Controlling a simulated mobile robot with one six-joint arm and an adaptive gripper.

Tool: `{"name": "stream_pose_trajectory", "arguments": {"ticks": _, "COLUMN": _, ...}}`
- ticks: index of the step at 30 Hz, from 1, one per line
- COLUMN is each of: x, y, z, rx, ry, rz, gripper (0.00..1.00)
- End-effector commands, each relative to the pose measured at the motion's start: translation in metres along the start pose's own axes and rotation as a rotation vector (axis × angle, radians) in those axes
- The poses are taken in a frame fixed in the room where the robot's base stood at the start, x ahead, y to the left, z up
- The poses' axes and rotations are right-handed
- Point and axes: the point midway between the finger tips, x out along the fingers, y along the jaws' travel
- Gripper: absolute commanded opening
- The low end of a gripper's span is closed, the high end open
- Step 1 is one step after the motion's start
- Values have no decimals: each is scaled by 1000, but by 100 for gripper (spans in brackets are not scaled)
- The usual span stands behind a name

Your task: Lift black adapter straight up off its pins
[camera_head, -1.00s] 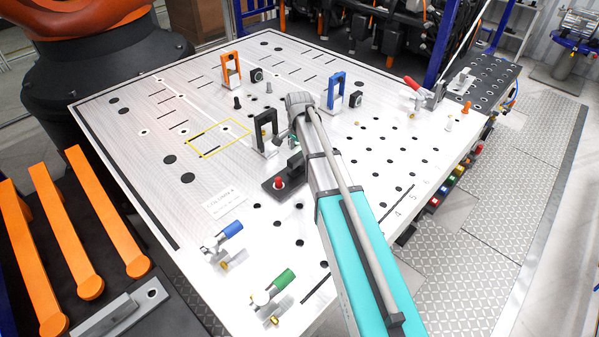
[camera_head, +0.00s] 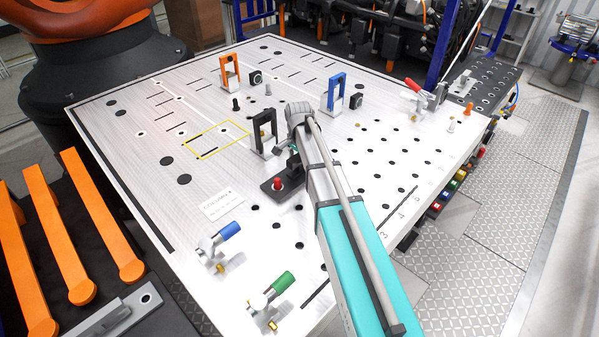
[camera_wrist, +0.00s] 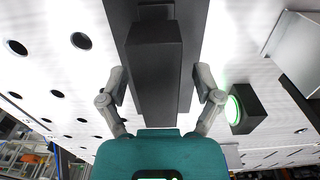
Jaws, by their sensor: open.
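A long black block on a wider dark plate, which I take as the black adapter (camera_wrist: 154,75), fills the middle of the wrist view. My gripper (camera_wrist: 161,85) is open, with one grey finger on each side of the block; I cannot tell whether they touch it. In the head view my gripper (camera_head: 284,150) is mostly hidden behind my wrist and arm. A dark base with a red knob (camera_head: 277,184) lies just below it, and a black arch (camera_head: 264,118) stands just to its left. The pins are not visible.
A small black box with a green-lit ring (camera_wrist: 243,108) sits close right of the right finger. An orange arch (camera_head: 230,70) and a blue arch (camera_head: 335,90) stand farther back. Clamps with blue (camera_head: 230,230) and green (camera_head: 283,281) handles stand near the front edge.

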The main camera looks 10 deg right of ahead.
Motion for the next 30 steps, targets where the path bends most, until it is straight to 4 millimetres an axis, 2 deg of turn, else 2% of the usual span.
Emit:
{"name": "stream_pose_trajectory", "arguments": {"ticks": 7, "x": 0, "y": 0, "z": 0, "rx": 0, "ry": 0, "rz": 0, "gripper": 83}}
{"name": "stream_pose_trajectory", "arguments": {"ticks": 8, "x": 0, "y": 0, "z": 0, "rx": 0, "ry": 0, "rz": 0, "gripper": 79}}
{"name": "stream_pose_trajectory", "arguments": {"ticks": 18, "x": 0, "y": 0, "z": 0, "rx": -1, "ry": 0, "rz": 0, "gripper": 16}}
{"name": "stream_pose_trajectory", "arguments": {"ticks": 21, "x": 0, "y": 0, "z": 0, "rx": -1, "ry": 0, "rz": -1, "gripper": 0}}
{"name": "stream_pose_trajectory", "arguments": {"ticks": 30, "x": 0, "y": -1, "z": 0, "rx": -1, "ry": 0, "rz": -1, "gripper": 0}}
